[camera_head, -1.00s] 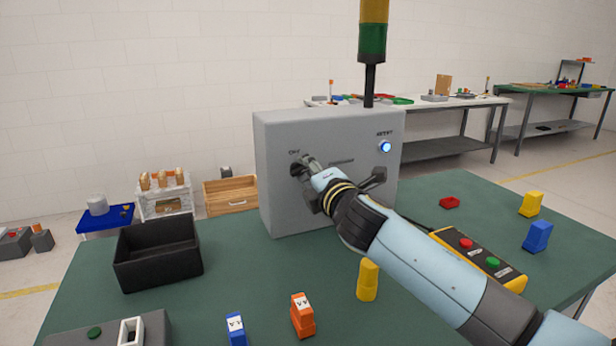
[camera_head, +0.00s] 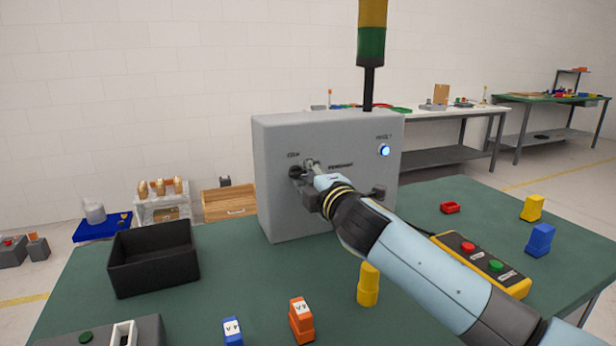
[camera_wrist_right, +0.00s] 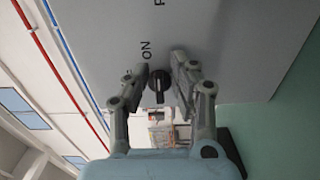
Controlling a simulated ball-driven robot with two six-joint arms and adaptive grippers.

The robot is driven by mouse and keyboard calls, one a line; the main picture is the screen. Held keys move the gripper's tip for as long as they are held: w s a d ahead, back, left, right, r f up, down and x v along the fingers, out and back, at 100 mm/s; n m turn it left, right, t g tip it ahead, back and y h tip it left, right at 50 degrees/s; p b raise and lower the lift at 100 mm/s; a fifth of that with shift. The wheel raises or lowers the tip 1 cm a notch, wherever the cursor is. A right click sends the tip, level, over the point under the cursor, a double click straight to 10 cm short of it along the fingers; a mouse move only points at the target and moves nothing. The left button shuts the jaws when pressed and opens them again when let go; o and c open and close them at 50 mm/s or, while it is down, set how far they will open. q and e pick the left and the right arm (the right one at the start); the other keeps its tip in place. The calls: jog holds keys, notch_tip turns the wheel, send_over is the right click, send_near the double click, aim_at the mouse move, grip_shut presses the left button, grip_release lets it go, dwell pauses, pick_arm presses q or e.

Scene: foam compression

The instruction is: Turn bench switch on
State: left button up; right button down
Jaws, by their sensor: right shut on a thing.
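The grey switch box (camera_head: 275,215) stands on the green bench. Its black rotary switch (camera_head: 295,172) is on the front face, left of centre, and partly hidden by my right gripper (camera_head: 308,170). In the right wrist view, the black knob (camera_wrist_right: 159,87) sits between the two fingers of my right gripper (camera_wrist_right: 166,77), near an "ON" label (camera_wrist_right: 146,50). The gripper is shut on the knob. The knob's exact pointing direction is hard to tell. A blue-lit button (camera_head: 384,150) glows at the box's upper right. My left gripper is not in view.
A black bin (camera_head: 153,280) stands left of the box. A yellow control box with red and green buttons (camera_head: 482,258) lies on the right. Yellow (camera_head: 368,285), orange (camera_head: 301,322) and blue (camera_head: 233,332) blocks stand near the front. A signal tower (camera_head: 371,45) rises behind the box.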

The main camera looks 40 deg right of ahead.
jog(key=c, duration=1.4)
grip_release()
jog(key=shift+r, duration=0.2)
jog(key=shift+f, duration=0.1)
jog(key=v, duration=1.2)
jog(key=shift+a, duration=0.1)
